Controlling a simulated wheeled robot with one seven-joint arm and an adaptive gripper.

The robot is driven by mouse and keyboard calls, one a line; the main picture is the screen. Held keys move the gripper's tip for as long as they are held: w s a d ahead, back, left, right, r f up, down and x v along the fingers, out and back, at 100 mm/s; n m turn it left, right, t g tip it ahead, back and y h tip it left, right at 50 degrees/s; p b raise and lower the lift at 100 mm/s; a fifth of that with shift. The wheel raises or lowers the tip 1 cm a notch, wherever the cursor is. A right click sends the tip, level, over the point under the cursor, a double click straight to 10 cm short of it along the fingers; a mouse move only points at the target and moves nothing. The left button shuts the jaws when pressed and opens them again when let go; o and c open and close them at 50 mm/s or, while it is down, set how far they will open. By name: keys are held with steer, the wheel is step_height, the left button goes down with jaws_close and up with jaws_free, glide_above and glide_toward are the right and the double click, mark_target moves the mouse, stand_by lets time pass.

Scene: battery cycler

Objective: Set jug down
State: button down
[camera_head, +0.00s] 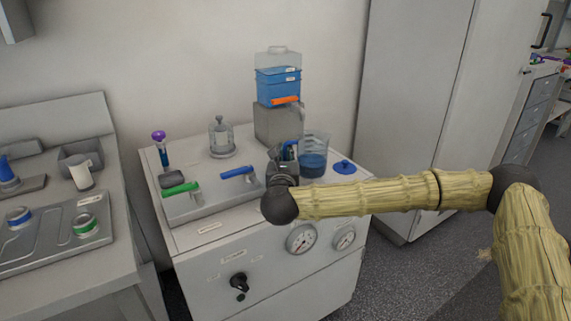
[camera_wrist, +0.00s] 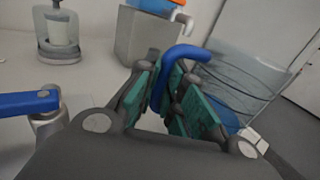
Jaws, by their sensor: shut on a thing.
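The jug (camera_head: 313,162) is a clear vessel with blue liquid low inside. It looks upright over the right part of the white cabinet top (camera_head: 215,235). In the wrist view the jug (camera_wrist: 240,80) is on the right, with its blue handle (camera_wrist: 187,53) reaching left. My gripper (camera_wrist: 168,76) is shut on this handle, with green pads on both sides of it. In the head view my gripper (camera_head: 287,152) is partly hidden by my wrist, left of the jug. Whether the jug's base touches the cabinet top cannot be told.
A blue round lid-like piece (camera_head: 344,167) lies right of the jug. Behind stands a grey block (camera_head: 272,125) with a blue box (camera_head: 277,88) on it. Left are a clear bell-shaped vessel (camera_head: 221,137), a blue-handled valve (camera_head: 238,172) and a green-handled one (camera_head: 180,188).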

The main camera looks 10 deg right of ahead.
steer(key=shift+w+d, duration=0.25)
steer(key=shift+w, duration=0.4)
steer(key=shift+f, duration=1.75)
steer(key=shift+f, duration=0.2)
steer(key=c, duration=1.5)
jaws_free()
steer(key=shift+c, duration=0.2)
steer(key=shift+r, duration=0.15)
steer(key=v, duration=1.2)
